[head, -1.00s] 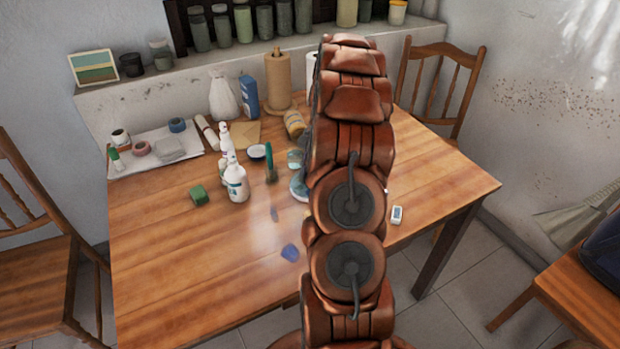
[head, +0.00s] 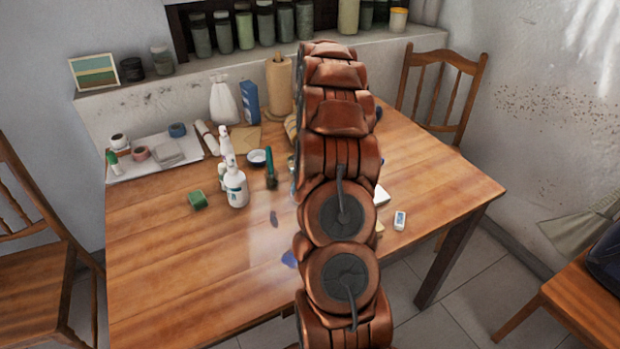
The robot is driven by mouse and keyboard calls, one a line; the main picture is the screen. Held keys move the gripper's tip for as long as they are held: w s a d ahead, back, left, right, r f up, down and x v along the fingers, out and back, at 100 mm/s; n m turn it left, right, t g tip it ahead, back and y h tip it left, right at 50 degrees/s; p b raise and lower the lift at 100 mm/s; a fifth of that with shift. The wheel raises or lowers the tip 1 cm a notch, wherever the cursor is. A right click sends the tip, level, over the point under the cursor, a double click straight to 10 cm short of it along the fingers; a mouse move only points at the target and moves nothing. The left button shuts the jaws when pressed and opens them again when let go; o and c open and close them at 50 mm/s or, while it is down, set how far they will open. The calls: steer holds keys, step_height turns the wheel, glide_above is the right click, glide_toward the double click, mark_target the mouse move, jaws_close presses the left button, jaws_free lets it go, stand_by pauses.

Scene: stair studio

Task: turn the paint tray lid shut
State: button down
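I cannot make out the paint tray or its lid; my brown arm covers the middle of the table. A small white flat piece (head: 382,196) shows at the arm's right edge, and I cannot tell whether it belongs to the tray. My gripper is not visible, as the arm links stand between it and the camera.
A small white block (head: 399,220) lies right. The table's (head: 440,180) right side is mostly clear.

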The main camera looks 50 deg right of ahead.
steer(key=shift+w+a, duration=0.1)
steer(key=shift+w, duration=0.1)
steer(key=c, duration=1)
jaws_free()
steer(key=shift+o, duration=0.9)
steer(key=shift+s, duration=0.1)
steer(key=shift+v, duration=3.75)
